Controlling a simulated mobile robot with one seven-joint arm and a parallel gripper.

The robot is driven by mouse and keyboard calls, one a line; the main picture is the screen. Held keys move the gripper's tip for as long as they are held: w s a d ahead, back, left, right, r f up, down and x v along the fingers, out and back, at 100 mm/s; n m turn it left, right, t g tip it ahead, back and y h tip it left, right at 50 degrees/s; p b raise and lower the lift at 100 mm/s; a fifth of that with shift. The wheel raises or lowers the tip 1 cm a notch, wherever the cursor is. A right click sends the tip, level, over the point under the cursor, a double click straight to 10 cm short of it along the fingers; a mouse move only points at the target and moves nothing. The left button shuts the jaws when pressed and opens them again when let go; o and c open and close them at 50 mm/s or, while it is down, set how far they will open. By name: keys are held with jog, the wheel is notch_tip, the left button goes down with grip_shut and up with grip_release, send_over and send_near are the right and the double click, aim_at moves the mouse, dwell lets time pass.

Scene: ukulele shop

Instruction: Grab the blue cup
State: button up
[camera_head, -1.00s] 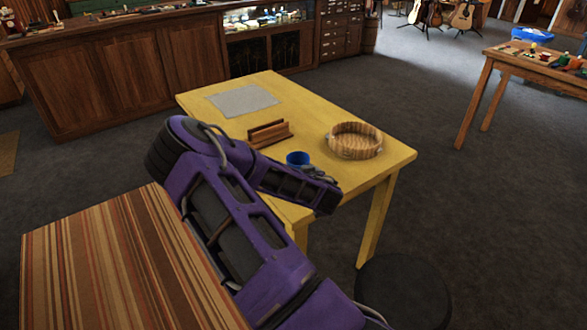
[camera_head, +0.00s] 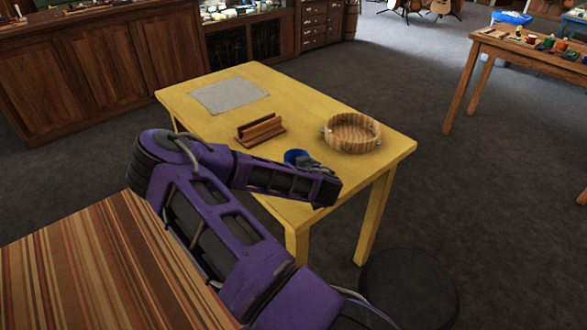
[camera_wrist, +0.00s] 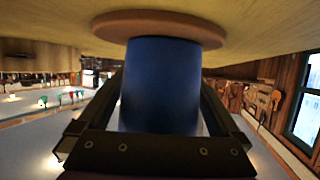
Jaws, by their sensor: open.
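The blue cup (camera_head: 294,156) stands on the yellow table (camera_head: 330,118), mostly hidden behind my purple arm in the head view. In the wrist view, which looks upside down, the blue cup (camera_wrist: 160,85) fills the middle and stands on a round brown disc (camera_wrist: 158,27). My gripper (camera_wrist: 162,88) is open, with one dark finger on each side of the cup. I cannot tell whether the fingers touch it. In the head view the gripper is mostly hidden by the arm.
A round wooden basket (camera_head: 352,133) stands right of the cup. A wooden slotted holder (camera_head: 260,130) is to its left, and a grey sheet (camera_head: 228,95) lies at the far left of the table. A dark round stool (camera_head: 408,285) stands on the floor at the front right.

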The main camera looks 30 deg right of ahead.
jog(key=c, duration=1.1)
